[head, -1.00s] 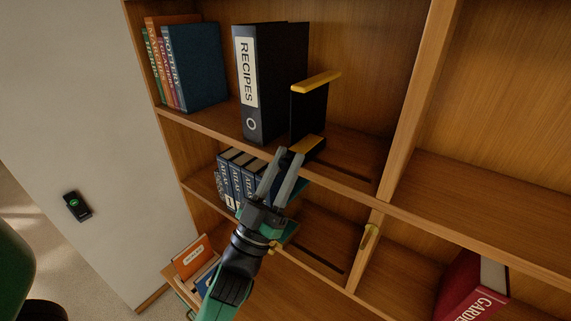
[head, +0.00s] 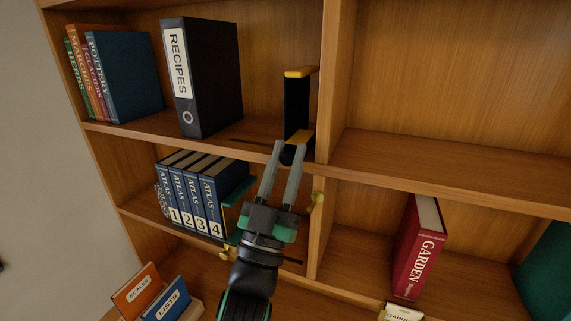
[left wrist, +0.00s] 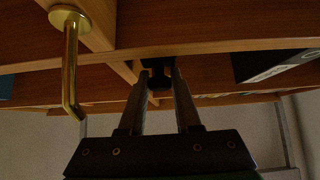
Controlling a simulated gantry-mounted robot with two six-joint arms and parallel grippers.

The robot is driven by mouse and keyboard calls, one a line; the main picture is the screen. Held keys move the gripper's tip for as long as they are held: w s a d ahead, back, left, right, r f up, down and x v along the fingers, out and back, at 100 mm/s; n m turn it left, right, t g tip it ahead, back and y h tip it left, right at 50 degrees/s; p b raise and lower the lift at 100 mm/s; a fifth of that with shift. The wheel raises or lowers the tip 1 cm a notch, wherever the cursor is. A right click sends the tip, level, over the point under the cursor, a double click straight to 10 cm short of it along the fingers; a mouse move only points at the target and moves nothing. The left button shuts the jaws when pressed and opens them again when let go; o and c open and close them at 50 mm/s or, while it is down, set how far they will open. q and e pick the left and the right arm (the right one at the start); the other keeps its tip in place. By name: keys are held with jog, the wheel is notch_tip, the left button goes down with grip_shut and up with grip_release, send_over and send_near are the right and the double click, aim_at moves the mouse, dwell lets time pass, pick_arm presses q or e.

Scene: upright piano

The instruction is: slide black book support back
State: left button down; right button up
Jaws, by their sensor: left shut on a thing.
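The black book support (head: 296,105), with yellow top and bottom edges, stands upright on the upper left shelf, close to the wooden divider at its right. A wide gap separates it from the RECIPES binder (head: 205,80). My left gripper (head: 288,152) reaches up from below and is shut on the support's small black front grip. That grip (left wrist: 158,76) also shows between the fingers in the left wrist view. My right gripper is not in view.
A slot (head: 250,141) runs along the upper shelf, left of the support. Blue ATLAS volumes (head: 195,195) and a green support (head: 238,205) stand on the shelf below. A brass hook (left wrist: 70,65) is near the gripper. A red GARDEN book (head: 418,248) stands at right.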

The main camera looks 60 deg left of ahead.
pick_arm(q)
jog(key=c, duration=0.6)
grip_release()
jog(key=shift+a, duration=0.1)
jog(key=b+v, duration=0.5)
jog(key=v, duration=0.6)
jog(key=shift+s+f+b, duration=0.2)
jog(key=shift+f+b, duration=0.05)
jog(key=shift+b, duration=0.05)
